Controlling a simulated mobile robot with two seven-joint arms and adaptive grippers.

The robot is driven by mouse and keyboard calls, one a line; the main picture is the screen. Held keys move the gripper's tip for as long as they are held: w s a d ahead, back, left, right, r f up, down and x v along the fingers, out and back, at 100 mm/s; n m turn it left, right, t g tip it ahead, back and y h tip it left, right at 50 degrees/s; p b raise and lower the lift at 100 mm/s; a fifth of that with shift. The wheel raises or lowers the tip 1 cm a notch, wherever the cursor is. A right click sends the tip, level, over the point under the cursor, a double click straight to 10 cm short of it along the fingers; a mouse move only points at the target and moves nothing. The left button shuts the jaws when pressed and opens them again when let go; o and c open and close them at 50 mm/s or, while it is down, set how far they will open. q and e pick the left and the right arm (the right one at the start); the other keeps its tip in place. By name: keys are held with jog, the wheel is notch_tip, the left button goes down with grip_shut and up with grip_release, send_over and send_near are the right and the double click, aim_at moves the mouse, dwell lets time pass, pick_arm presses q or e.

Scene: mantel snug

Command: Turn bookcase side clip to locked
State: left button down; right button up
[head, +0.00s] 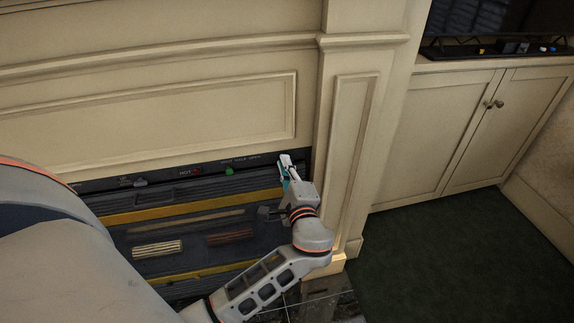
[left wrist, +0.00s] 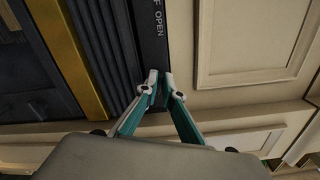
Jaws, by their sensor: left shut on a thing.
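My left gripper (head: 285,164) reaches up to the right end of a dark label strip (head: 160,177), close beside the cream pillar. In the left wrist view its fingertips (left wrist: 160,82) are nearly together, shut on a small part at the strip's end that they mostly hide. I cannot make out the part's shape or its position. No clip marked locked is readable in either view. The strip's lettering ends in OPEN just above the fingertips in the left wrist view. My right gripper is not in view.
A green knob (head: 229,171) and a red knob (head: 196,172) sit on the strip, left of the gripper. The cream pillar (head: 353,150) stands close on the right. A closed cabinet (head: 440,130) is farther right. The dark carpet (head: 460,260) is clear.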

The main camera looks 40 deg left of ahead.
pick_arm(q)
jog(key=n, duration=0.1)
jog(key=n+b, duration=0.1)
jog(key=n, duration=0.1)
jog(key=shift+f, duration=0.35)
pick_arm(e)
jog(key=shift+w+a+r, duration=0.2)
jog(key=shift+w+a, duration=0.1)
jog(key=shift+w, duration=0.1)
pick_arm(q)
jog(key=shift+r+n+b, duration=0.1)
jog(key=shift+n+b, duration=0.2)
jog(key=shift+n, duration=0.1)
jog(key=c, duration=2.2)
grip_release()
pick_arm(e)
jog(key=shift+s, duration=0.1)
pick_arm(q)
jog(key=shift+v, duration=4.05)
jog(key=shift+r, duration=0.1)
